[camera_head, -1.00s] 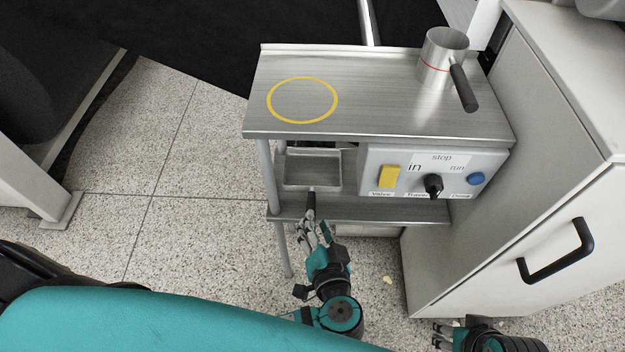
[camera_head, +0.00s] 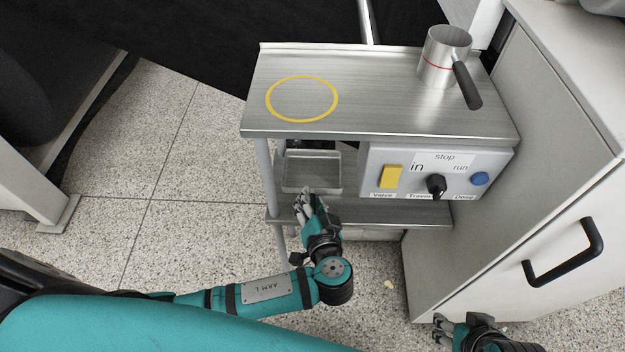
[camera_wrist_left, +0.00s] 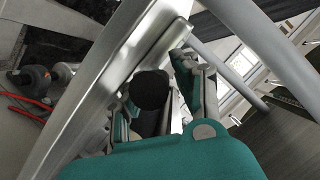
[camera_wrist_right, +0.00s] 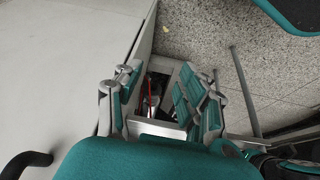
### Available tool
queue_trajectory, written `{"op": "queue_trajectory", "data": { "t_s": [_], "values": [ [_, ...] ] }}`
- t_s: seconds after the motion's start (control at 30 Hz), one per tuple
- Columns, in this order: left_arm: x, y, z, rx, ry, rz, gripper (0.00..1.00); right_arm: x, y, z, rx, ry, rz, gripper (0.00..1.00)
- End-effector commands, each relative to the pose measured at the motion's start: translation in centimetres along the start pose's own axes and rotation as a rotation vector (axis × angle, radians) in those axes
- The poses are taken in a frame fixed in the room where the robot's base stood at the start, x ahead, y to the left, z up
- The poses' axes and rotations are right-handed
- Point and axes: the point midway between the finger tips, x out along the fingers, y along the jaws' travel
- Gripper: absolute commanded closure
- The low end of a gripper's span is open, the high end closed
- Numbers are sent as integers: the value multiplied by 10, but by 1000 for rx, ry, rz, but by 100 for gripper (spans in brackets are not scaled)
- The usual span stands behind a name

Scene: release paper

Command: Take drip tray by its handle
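The drip tray (camera_head: 312,174) is a shallow grey metal tray. It sits under the table top, above the lower shelf, at the left of the control panel. My left gripper (camera_head: 313,205) is at the tray's front, and its fingers hide the handle in the head view. In the left wrist view the round black end of the handle (camera_wrist_left: 150,90) shows between the fingers of the left gripper (camera_wrist_left: 160,95). A gap shows between the handle and the right-hand finger; contact on the other side is unclear. My right gripper (camera_head: 447,328) is open and empty at the lower right.
The metal table (camera_head: 390,110) has a yellow ring (camera_head: 302,99) and a metal cup (camera_head: 443,57) with a dark handle on top. The control panel (camera_head: 435,172) is right of the tray. A white cabinet (camera_head: 510,200) stands at the right. The floor at the left is clear.

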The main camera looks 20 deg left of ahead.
Motion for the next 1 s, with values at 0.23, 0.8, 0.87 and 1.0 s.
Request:
{"op": "queue_trajectory", "data": {
  "t_s": [0.23, 0.8, 0.87, 1.0],
  "values": [
    [0, 0, 0, 0, 0, 0, 100, 0, 0, 0, 0, -1, 0, 60],
    [-6, -2, -4, -4, 3, 0, 100, -3, 0, 2, 0, -14, 1, 60],
    [-11, -3, -6, -5, 3, 1, 100, -5, 1, 8, 1, -41, 1, 60],
    [-32, -7, -12, -4, 1, 3, 100, -12, 2, 20, 3, -103, 4, 60]
  ]
}}
